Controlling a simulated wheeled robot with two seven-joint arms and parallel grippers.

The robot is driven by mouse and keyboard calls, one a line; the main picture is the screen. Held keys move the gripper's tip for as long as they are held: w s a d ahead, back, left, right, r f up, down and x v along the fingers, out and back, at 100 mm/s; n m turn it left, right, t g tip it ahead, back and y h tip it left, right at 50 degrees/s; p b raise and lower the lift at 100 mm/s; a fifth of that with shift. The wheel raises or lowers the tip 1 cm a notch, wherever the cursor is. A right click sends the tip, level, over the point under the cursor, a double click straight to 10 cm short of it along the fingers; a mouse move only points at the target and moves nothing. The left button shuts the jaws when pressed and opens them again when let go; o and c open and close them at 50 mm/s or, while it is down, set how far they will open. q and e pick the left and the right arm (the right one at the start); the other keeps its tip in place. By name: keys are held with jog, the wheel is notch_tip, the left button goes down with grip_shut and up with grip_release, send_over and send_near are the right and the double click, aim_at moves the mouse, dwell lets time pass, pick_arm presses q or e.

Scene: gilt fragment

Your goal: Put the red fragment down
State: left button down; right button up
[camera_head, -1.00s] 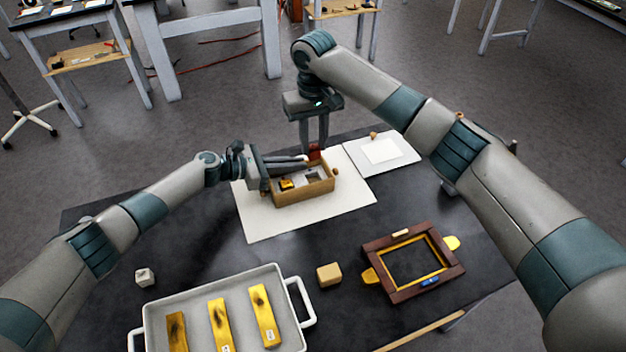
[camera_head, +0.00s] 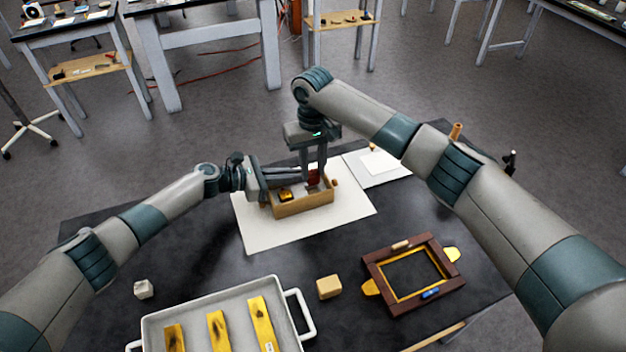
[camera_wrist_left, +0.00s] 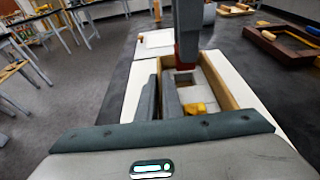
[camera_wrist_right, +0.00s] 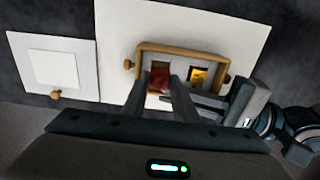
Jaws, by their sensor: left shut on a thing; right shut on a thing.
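The red fragment (camera_head: 313,178) is between the fingertips of my right gripper (camera_head: 314,172), which points down at the wooden box (camera_head: 304,208). In the right wrist view the red fragment (camera_wrist_right: 158,80) appears at the left opening of the box's pale insert. Whether it touches the bottom is hidden. My left gripper (camera_head: 290,178) comes in from the left, shut at the box's far side. In the left wrist view its fingers (camera_wrist_left: 162,95) lie along the box wall, apparently pinching it. A yellow piece (camera_wrist_right: 198,76) sits in the other opening.
The box stands on a white sheet (camera_head: 260,232). A pale board (camera_head: 378,164) with a knob lies behind right. A white tray (camera_head: 190,305) with yellow strips, a tan block (camera_head: 329,287), a brown frame (camera_head: 380,265) and a small pale cube (camera_head: 144,289) are nearer.

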aim_at(313, 183)
jog(key=shift+f, duration=2.4)
jog(key=shift+f, duration=0.15)
pick_arm(q)
jog(key=shift+s, duration=0.1)
pick_arm(e)
jog(key=shift+s+f, duration=0.1)
jog(key=shift+f, duration=0.1)
